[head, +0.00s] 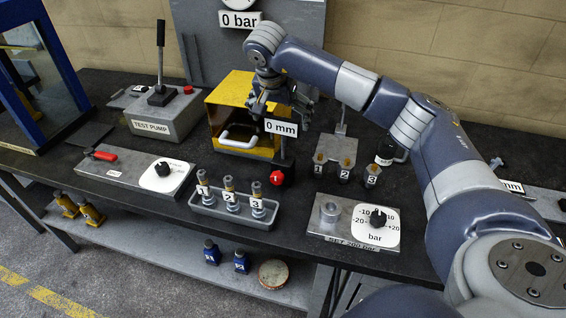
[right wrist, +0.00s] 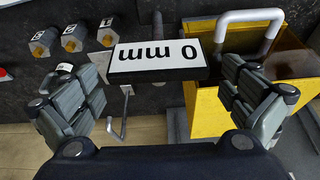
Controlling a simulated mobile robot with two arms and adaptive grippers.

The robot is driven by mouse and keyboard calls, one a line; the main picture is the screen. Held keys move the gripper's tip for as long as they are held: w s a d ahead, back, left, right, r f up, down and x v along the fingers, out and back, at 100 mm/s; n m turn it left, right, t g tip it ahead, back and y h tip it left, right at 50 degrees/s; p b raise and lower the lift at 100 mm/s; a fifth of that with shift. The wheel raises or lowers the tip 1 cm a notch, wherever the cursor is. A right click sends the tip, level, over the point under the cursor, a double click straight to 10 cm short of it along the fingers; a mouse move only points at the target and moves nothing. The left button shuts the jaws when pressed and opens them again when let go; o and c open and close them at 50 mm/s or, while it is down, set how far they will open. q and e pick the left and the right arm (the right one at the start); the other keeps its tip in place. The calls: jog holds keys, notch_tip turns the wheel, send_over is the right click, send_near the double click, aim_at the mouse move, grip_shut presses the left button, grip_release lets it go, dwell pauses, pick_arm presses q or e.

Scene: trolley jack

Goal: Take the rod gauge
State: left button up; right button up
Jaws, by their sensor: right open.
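A gauge with a white "0 mm" plate (head: 281,128) stands on a dark post beside the yellow box, with a red knob (head: 277,178) low on it. I take this as the rod gauge, though no label names it. In the right wrist view its plate (right wrist: 158,60) is upside down, between and beyond the fingertips. My right gripper (head: 282,104) is open and empty, above and behind the plate; it also shows in the wrist view (right wrist: 165,88). Contact with the gauge is not visible. My left gripper is not in view.
The yellow box (head: 232,88) with a grey handle stands close left of the gauge. A thin upright rod (head: 341,122) and numbered fittings (head: 344,170) stand to the right. A tray of numbered parts (head: 234,212) is in front. The test pump (head: 165,118) is further left.

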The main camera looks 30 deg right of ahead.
jog(key=shift+d+f+p, duration=0.1)
jog(key=shift+f+p, duration=0.3)
jog(key=p+x, duration=0.1)
jog(key=x, duration=0.2)
jog(key=shift+f, duration=0.15)
jog(key=shift+w+d+f, duration=0.1)
jog(key=shift+d+f, duration=0.05)
jog(key=shift+f, duration=0.2)
jog(key=c, duration=2)
jog(key=shift+r, duration=0.2)
jog(key=shift+c, duration=0.6)
